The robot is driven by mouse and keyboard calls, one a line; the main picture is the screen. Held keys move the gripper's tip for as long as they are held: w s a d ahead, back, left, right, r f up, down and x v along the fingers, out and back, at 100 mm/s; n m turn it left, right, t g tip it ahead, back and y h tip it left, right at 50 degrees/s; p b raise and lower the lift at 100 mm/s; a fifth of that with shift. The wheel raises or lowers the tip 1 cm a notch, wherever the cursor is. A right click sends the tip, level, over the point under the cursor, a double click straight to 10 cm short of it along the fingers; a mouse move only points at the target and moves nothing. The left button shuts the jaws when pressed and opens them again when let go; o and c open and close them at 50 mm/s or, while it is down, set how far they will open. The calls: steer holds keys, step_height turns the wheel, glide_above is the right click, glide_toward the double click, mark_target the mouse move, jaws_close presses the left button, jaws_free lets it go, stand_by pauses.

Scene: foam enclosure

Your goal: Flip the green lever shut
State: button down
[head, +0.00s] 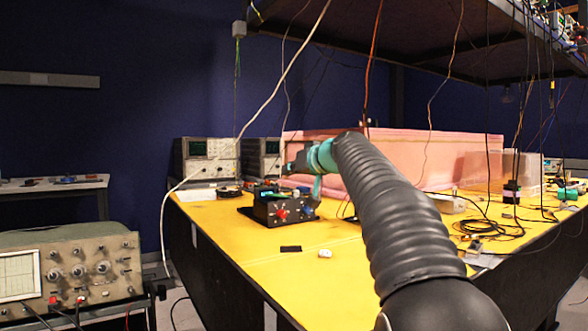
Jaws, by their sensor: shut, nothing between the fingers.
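A black box (267,210) with a red knob (282,214) on its front stands on the yellow table. A thin teal-green upright piece (317,187) shows at the box's right end, just below my wrist; it may be the green lever, but I cannot be sure. My gripper (290,167) is at the end of my arm, above and behind the box's top, pointing left. It is small and dark here. It is shut and holds nothing. I cannot tell whether it touches the lever or the box.
Pink foam walls (440,160) stand behind my arm. A small black piece (291,249) and a small white piece (325,253) lie on the yellow table (255,262). Cables hang from the shelf above. Oscilloscopes (207,158) stand at the back left. Loose wires lie at right.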

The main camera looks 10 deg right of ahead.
steer(key=p, duration=0.2)
glide_above(276, 195)
steer(key=s, duration=0.1)
steer(key=shift+d+f, duration=0.2)
steer(key=shift+f, duration=0.4)
steer(key=f, duration=0.1)
steer(key=f+b, duration=0.1)
steer(key=f, duration=0.1)
steer(key=shift+a+b, duration=0.3)
steer(key=shift+s+a+f, duration=0.1)
steer(key=shift+f, duration=0.45)
